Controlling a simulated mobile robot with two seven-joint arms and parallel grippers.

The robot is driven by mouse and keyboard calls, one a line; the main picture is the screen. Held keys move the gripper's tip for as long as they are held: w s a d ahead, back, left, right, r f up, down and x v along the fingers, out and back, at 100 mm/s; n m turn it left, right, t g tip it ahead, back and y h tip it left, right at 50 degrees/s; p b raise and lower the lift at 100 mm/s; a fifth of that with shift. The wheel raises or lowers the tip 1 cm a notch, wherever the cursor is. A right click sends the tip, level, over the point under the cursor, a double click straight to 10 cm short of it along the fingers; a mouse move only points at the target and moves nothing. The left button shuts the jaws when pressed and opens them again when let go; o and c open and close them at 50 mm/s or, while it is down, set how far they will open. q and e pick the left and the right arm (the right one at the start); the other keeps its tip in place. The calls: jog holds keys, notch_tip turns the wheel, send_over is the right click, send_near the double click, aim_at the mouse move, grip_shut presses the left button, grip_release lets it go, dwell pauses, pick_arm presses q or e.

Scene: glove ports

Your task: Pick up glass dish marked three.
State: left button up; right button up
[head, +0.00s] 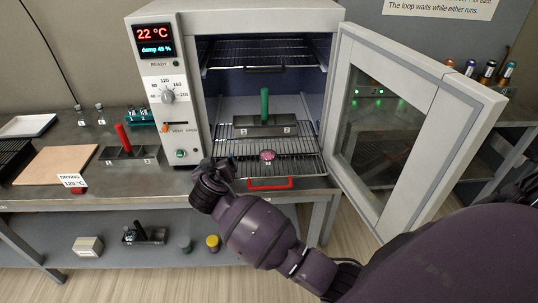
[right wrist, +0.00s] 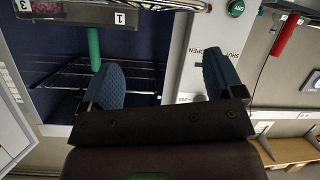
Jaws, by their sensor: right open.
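A small round dish with pink contents (head: 268,155) sits on the lower wire rack (head: 305,166) of the open oven, near its front. A small mark shows just below it, too small to read surely. My right gripper (head: 215,170) is at the oven's front left corner, left of the dish and apart from it. In the right wrist view my right gripper (right wrist: 162,82) is open, with nothing between its two blue fingers. My left gripper is not in view.
A grey carrier with a green handle (head: 264,127) stands behind the dish. The rack has a red front handle (head: 270,183). The oven door (head: 405,115) stands open at right. A red-handled carrier (head: 128,153) and a wooden board (head: 55,165) lie on the bench at left.

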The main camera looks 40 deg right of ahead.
jog(key=s+d+m+g+h, duration=0.1)
jog(key=d+m+g+h, duration=0.1)
jog(key=m, duration=0.1)
jog(key=s+d+m+g+h, duration=0.1)
jog(key=s+d+m+h, duration=0.1)
jog(key=m, duration=0.2)
jog(key=s+d+f+m+g+h, duration=0.1)
jog(key=s+d+m+g+h, duration=0.1)
jog(key=m, duration=0.2)
jog(key=shift+s+d+f+g+h, duration=0.1)
jog(key=shift+s+d+g+h, duration=0.05)
jog(key=shift+d+g+h, duration=0.15)
send_near(271, 151)
jog(key=shift+d+f, duration=0.25)
jog(key=shift+f, duration=0.35)
jog(key=shift+r+p+x, duration=0.2)
jog(key=shift+p+x, duration=0.05)
jog(key=shift+x, duration=1)
jog(key=shift+r+p+x, duration=0.2)
jog(key=shift+p+x, duration=0.05)
jog(key=shift+x, duration=1.05)
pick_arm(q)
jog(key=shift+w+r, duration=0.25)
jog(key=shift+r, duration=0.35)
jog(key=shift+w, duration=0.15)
pick_arm(e)
jog(key=c, duration=1)
